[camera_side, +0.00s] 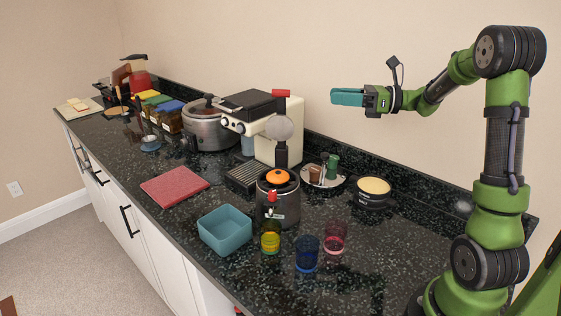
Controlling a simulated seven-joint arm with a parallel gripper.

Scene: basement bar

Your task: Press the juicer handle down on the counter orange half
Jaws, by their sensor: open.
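The juicer (279,207) stands on the dark counter, a dark round body with a small red tap on its front. An orange half (277,176) sits on its top. Behind and above the orange half rises a dark upright with a grey rounded head (280,128), which looks like the raised juicer handle; its exact shape is hard to tell. My gripper (347,97), with teal fingers, is in the air up and to the right of the juicer, pointing left. It is open and empty, touching nothing.
A coffee machine (262,108) stands behind the juicer. A yellow glass (270,238), blue glass (307,253) and pink glass (334,238) stand in front. A teal bin (225,230) and red board (174,186) lie left. A black pan (373,193) is right. The front right counter is clear.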

